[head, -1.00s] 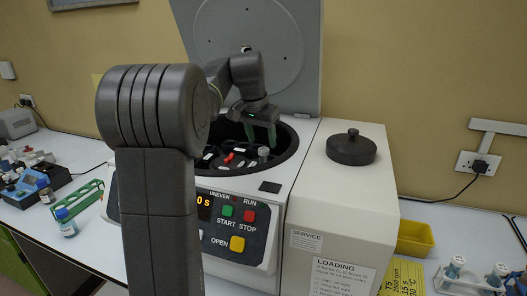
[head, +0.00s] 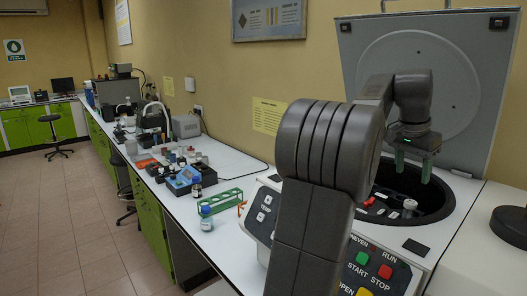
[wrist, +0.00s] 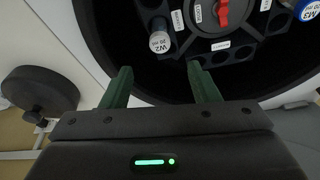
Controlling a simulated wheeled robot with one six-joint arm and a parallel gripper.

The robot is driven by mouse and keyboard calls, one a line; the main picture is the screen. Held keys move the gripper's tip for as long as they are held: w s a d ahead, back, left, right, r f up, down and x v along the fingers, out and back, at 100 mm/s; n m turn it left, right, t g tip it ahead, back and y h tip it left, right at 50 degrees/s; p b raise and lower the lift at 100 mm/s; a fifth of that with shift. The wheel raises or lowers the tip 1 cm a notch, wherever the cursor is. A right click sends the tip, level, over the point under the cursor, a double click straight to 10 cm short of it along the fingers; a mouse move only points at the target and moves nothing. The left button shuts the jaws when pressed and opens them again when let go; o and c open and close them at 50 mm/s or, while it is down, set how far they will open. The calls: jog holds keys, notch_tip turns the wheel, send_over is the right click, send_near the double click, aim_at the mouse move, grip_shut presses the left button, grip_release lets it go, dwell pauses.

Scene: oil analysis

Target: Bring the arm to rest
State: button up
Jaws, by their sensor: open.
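My gripper (head: 413,163) is open and empty, its two green fingers pointing down over the open bowl of the centrifuge (head: 440,262). In the wrist view my gripper (wrist: 160,85) has its fingers spread apart with nothing between them. The rotor (wrist: 215,20) with a red knob lies below. A grey-capped tube marked W2 (wrist: 160,42) sits in the rotor just ahead of the fingers, apart from them. A blue-capped tube marked M3 (wrist: 306,10) sits at the rotor's right. My arm hides part of the centrifuge front in the head view.
The centrifuge lid (head: 430,75) stands open behind my arm. A black round knob-topped lid (head: 511,224) is on the white cabinet to the right. A green rack (head: 221,200) and a blue-capped bottle (head: 206,218) stand on the bench to the left. The floor (head: 75,220) at left is open.

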aim_at(412, 202)
jog(key=x, duration=1.3)
jog(key=shift+p, duration=0.4)
notch_tip(412, 202, up, 3)
jog(key=shift+r+p, duration=0.2)
jog(key=shift+p, duration=0.85)
